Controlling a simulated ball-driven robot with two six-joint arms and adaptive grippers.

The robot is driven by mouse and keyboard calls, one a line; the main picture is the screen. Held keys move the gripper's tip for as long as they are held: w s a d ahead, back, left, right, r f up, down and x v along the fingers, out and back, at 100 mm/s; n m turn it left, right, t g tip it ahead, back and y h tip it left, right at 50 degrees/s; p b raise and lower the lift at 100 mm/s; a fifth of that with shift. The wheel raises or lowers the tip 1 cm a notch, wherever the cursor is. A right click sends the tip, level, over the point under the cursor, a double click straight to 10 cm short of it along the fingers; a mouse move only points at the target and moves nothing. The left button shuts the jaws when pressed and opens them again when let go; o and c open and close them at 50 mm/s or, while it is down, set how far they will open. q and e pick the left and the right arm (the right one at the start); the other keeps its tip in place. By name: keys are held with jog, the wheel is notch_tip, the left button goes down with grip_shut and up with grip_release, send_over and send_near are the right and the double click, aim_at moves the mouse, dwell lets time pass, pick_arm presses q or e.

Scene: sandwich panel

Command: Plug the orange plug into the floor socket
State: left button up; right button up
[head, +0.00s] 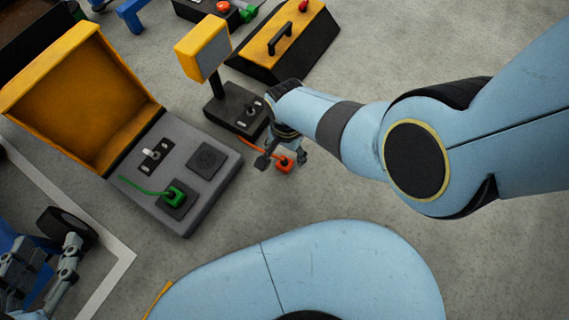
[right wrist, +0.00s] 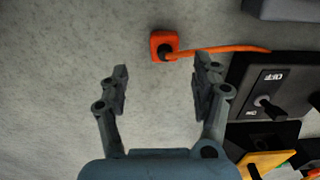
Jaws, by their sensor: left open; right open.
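The orange plug (head: 285,163) lies on the floor just right of the grey floor box. It also shows in the right wrist view (right wrist: 163,45), its cord running right toward a black switch box. My right gripper (head: 281,158) is open over the plug, which appears just beyond and between its fingertips (right wrist: 162,68); nothing is held. The grey floor box (head: 205,208) has a dark empty-looking socket (head: 207,158), and a green plug (head: 174,196) sits in its other socket. My left gripper (head: 45,257) is open and empty at the lower left.
The floor box's yellow lid (head: 85,95) stands open. A black switch box (head: 240,108) with a yellow-backed panel (head: 203,48) stands behind. A black-and-yellow toolbox (head: 285,40) is at the back. Floor right of the plug is clear.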

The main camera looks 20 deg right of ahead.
aim_at(285, 164)
notch_tip(285, 164, down, 2)
jog(key=shift+f+b, duration=0.1)
jog(key=shift+b, duration=0.6)
pick_arm(q)
jog(key=w+d+r+t+h, duration=0.1)
jog(key=w+r+t, duration=0.3)
jog(key=r, duration=0.5)
jog(key=shift+w+m+t, duration=0.4)
jog(key=shift+w, duration=0.85)
pick_arm(e)
jog(key=shift+w, duration=0.1)
